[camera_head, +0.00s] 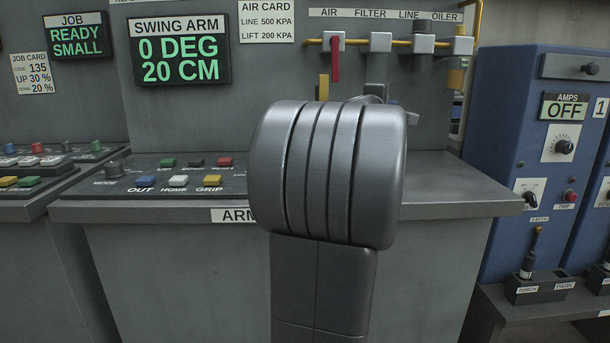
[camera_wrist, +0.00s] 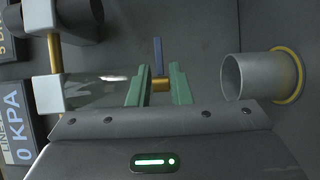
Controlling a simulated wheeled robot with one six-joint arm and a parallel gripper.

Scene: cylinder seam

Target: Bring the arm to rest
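In the wrist view my gripper (camera_wrist: 160,88) shows two green fingers standing apart, with nothing pinched between them. A blue lever (camera_wrist: 158,55) on a brass stem (camera_wrist: 160,84) shows in the gap beyond them; whether a finger touches it I cannot tell. In the head view my arm fills the middle and hides my gripper. The swing arm display (camera_head: 179,58) reads 0 DEG, 20 CM. Below it is the arm panel (camera_head: 135,192), with a blue OUT button (camera_head: 145,181), a white HOME button (camera_head: 178,181) and a yellow GRIP button (camera_head: 212,181).
A red lever (camera_head: 335,62) hangs from the yellow air line above my arm. A grey cup (camera_wrist: 247,77) with a yellow ring is right of my fingers; a white block (camera_wrist: 47,93) is left. A blue cabinet (camera_head: 520,140) reading OFF stands right. The job display (camera_head: 77,37) reads READY SMALL.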

